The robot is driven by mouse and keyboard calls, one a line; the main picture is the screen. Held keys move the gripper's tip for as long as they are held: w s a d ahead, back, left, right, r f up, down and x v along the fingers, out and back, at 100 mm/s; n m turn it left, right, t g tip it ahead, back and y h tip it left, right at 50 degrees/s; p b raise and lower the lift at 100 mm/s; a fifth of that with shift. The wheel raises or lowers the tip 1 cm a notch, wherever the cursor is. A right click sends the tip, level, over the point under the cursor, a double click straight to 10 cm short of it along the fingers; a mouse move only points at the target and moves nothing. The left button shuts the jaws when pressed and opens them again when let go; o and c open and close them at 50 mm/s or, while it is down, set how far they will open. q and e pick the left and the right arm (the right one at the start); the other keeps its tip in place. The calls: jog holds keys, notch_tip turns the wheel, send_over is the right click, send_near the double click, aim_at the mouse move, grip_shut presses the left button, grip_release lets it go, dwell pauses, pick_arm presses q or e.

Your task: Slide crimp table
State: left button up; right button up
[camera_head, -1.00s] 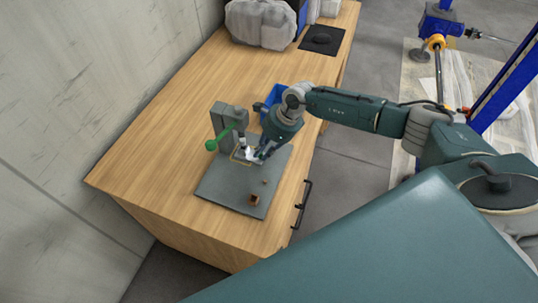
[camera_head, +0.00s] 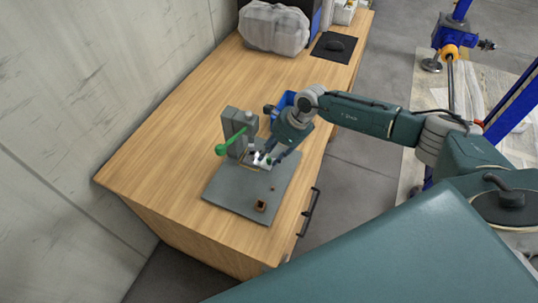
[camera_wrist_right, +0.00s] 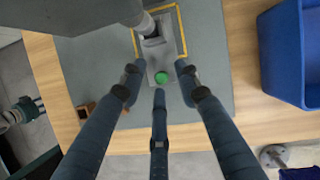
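The crimp table is a small light grey slide with a green knob (camera_wrist_right: 161,77), inside a yellow outline in the right wrist view. In the head view the slide (camera_head: 262,161) sits at the foot of the grey crimp press (camera_head: 238,128), on a dark grey base plate (camera_head: 232,200). My right gripper (camera_head: 266,158) is low over the slide. In the right wrist view its dark fingers (camera_wrist_right: 159,76) are spread around the green knob, two beside it and one below it in the picture. I cannot tell whether they touch the slide. My left gripper is not in view.
The press has a green-tipped lever (camera_head: 220,150) on its left. A blue bin (camera_head: 286,100) stands close behind my right gripper. A small brown box (camera_head: 261,206) is on the plate's near part. The wooden workbench (camera_head: 170,150) is clear on the left.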

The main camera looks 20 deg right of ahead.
jog(key=v, duration=1)
jog(key=shift+d+r, duration=0.15)
jog(key=shift+r, duration=0.2)
jog(key=shift+s, duration=0.2)
